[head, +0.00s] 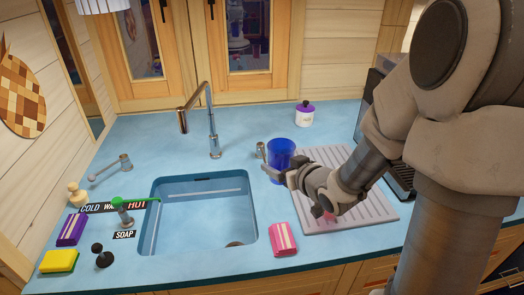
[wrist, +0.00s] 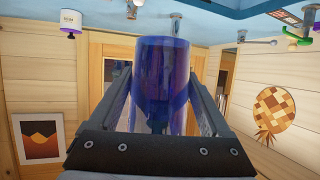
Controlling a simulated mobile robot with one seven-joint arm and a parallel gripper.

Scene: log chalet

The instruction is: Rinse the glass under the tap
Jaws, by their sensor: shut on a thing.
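The blue see-through glass (head: 282,152) is upright at the left edge of the draining board, right of the sink. My gripper (head: 271,166) is shut on the glass, reaching it from the right. In the wrist view the glass (wrist: 164,62) sits between both fingers (wrist: 161,103). I cannot tell whether its base touches the surface below. The tall bent tap (head: 210,110) stands behind the sink basin (head: 200,208), its spout pointing to the left. No water shows at the spout. A metal lever (head: 112,168) is left of the sink, near labels partly reading cold and hot.
A purple-lidded jar (head: 304,115) stands behind. A yellow sponge (head: 59,262) and purple packet (head: 72,230) lie far left.

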